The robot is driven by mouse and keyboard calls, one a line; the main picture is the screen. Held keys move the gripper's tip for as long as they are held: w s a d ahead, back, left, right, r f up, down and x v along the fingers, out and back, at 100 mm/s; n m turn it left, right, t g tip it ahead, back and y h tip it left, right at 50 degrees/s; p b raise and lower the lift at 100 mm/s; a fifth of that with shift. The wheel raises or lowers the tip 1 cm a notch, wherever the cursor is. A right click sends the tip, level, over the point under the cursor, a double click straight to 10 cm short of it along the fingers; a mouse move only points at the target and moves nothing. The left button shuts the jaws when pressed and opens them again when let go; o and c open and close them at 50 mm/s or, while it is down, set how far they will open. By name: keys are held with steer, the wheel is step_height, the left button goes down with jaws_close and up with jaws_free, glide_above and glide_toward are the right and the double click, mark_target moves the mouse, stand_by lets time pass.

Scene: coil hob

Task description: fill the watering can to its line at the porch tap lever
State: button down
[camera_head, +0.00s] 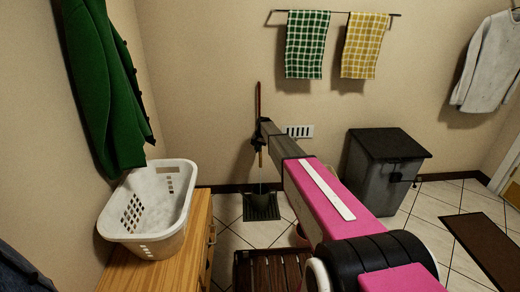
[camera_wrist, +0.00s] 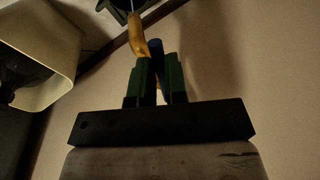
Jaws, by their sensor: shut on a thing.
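The brass tap (camera_head: 262,158) is on the back wall, with a reddish pipe (camera_head: 258,100) rising above it. In the wrist view its brass spout (camera_wrist: 137,35) shows just beyond my fingers. My gripper (camera_wrist: 158,72) is shut on the blue lever (camera_wrist: 155,48), with one green finger on each side. A thin pale stream (camera_wrist: 131,6) shows at the spout's end. The dark green watering can (camera_head: 261,198) is below the tap, on a dark floor grate (camera_head: 262,214). Its fill line and water level cannot be made out.
A white laundry basket (camera_head: 127,222) sits on a wooden cabinet (camera_head: 170,268) at left. A slatted wooden stool (camera_head: 268,272) is below my arm. A grey bin (camera_head: 372,180) with a black lid stands right of the grate. Tiled floor is open between grate and cabinet.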

steer(key=shift+w+a+m+t, duration=0.2)
steer(key=shift+a+m, duration=0.3)
steer(key=shift+m, duration=0.5)
steer(key=shift+w+a+m+t, duration=0.1)
steer(key=shift+w+a+m, duration=0.25)
steer(key=shift+m, duration=0.65)
steer(key=shift+a, duration=0.15)
steer(key=c, duration=1.1)
jaws_free()
steer(key=shift+c, duration=0.2)
steer(key=shift+s+r, duration=0.1)
steer(key=shift+r, duration=0.05)
steer(key=v, duration=1)
steer(key=shift+r, duration=0.3)
